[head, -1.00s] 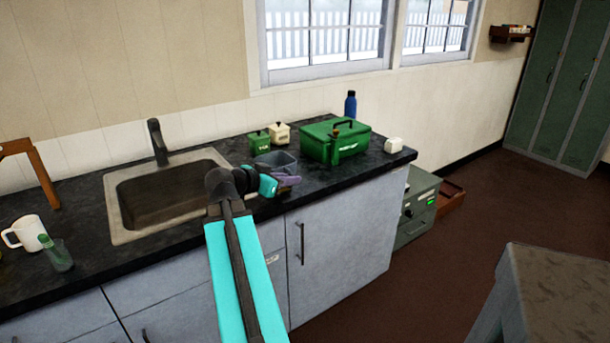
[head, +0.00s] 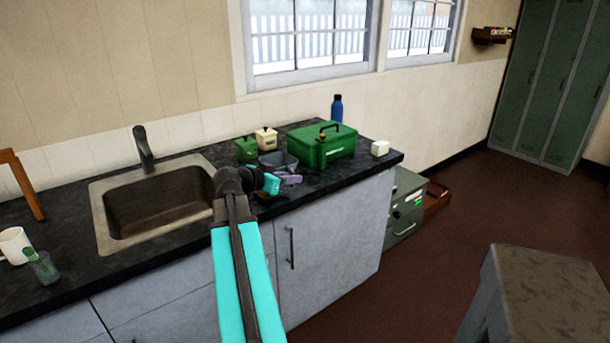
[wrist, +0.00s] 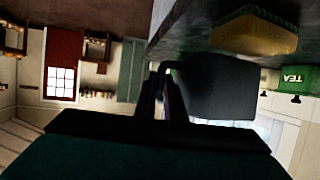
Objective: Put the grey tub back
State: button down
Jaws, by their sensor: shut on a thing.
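In the wrist view, which is upside down, the tub (wrist: 222,88) fills the middle right beside the fingers. My gripper (head: 288,179) reaches over the counter from the front. In the wrist view my gripper (wrist: 161,92) is shut on the tub at its edge. The tub's near side is partly hidden by my gripper in the head view. I cannot tell whether its base touches the counter.
A green canister (head: 247,149), marked TEA in the wrist view, and a cream canister (head: 266,138) stand behind. A green box (head: 321,147) is close on the right. A yellowish block (wrist: 253,31) lies near the tub. The sink (head: 155,204) is left.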

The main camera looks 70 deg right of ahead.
jog(key=d, duration=0.3)
jog(key=d+p, duration=0.1)
jog(key=d, duration=0.3)
jog(key=s+d+f+p, duration=0.1)
jog(key=d, duration=0.2)
jog(key=shift+d, duration=0.15)
jog(key=shift+f, duration=0.1)
jog(key=shift+f+p, duration=0.45)
jog(key=shift+f, duration=1.2)
jog(key=c, duration=1.8)
grip_release()
jog(key=shift+c, duration=0.2)
jog(key=shift+b+v, duration=1.1)
jog(key=shift+v, duration=4.95)
jog(key=shift+s, duration=0.1)
